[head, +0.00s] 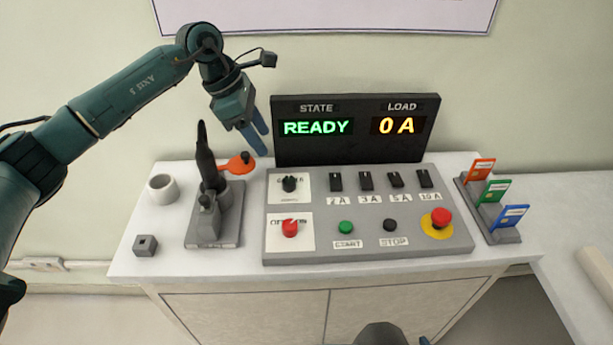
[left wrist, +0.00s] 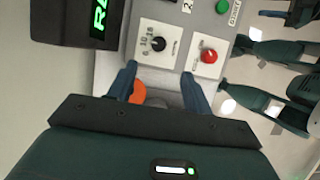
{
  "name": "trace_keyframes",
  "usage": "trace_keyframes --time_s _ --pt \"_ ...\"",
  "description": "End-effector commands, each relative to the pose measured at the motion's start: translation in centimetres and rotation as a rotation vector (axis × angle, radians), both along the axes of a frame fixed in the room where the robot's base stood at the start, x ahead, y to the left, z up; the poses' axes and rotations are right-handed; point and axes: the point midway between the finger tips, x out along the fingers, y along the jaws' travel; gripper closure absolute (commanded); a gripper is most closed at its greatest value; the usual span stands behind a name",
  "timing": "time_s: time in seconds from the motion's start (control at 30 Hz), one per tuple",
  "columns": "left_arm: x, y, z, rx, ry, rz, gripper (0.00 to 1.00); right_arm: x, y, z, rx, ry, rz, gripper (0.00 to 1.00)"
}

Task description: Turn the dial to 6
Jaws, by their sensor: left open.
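The black dial (head: 289,184) sits on a white scale plate at the upper left of the grey control panel. In the left wrist view the dial (left wrist: 158,46) is just beyond the fingertips, with small numbers beside it; its exact setting is too small to read. My left gripper (head: 260,144) is open and empty, above and behind the dial, a little to its left. Its two spread fingers also show in the left wrist view (left wrist: 159,72), apart from the dial. A dark part at the bottom edge of the head view may be my right gripper; its fingers are not clear.
A red knob (head: 290,229) is below the dial. The display (head: 356,130) behind reads READY and 0 A. A black lever (head: 206,165) and an orange part (head: 238,166) stand left of the panel. Switches (head: 366,181), buttons and a red emergency knob (head: 440,217) lie right.

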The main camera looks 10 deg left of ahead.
Motion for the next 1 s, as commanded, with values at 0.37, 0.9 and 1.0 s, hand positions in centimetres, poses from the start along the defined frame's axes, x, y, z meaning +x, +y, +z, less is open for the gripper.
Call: trace_keyframes --time_s 0.37,0.9,1.0 --pt "0.5 -1.8 -4.9 0.013 0.002 -0.003 0.50 0.1 -0.1 0.9 -0.003 0.002 -0.002 0.64" --pt "1.4 -4.6 -11.9 0.011 -0.002 -0.001 0.50 0.2 -1.0 0.6 -0.019 0.025 -0.023 0.64" --pt "1.4 -4.6 -12.0 0.011 -0.002 -0.001 0.50 0.2 -1.0 0.6 -0.018 0.026 -0.025 0.64"
